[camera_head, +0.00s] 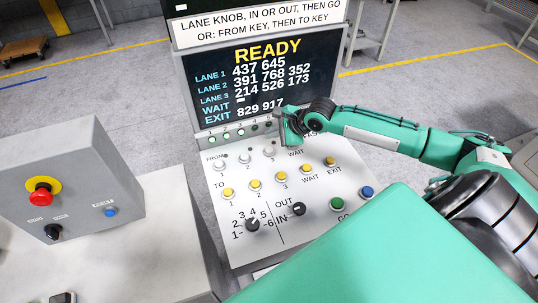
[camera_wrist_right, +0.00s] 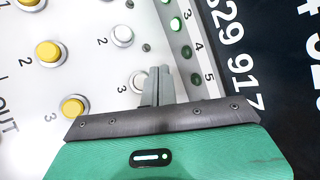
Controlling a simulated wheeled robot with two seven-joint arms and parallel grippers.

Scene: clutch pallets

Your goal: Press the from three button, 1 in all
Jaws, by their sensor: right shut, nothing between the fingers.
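The from three button (camera_head: 269,151) is a white round button, third in the FROM row on the sloped grey panel (camera_head: 290,226). In the right wrist view the from three button (camera_wrist_right: 138,82) is at the left of the fingers, which partly cover it. My right gripper (camera_head: 287,138) is shut and empty, just up and right of the button in the head view. It also shows in the right wrist view (camera_wrist_right: 160,72). I cannot tell whether the tips touch the panel. The fourth FROM button, by WAIT, is hidden behind the gripper. My left gripper is out of view.
Yellow TO buttons (camera_head: 255,184) line the row below. A dark screen (camera_head: 262,85) reading READY rises behind, with a strip of lamps (camera_head: 240,130) under it. Black knobs (camera_head: 252,224) and green and blue buttons (camera_head: 367,192) sit lower. A grey box with a red stop button (camera_head: 41,193) is left.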

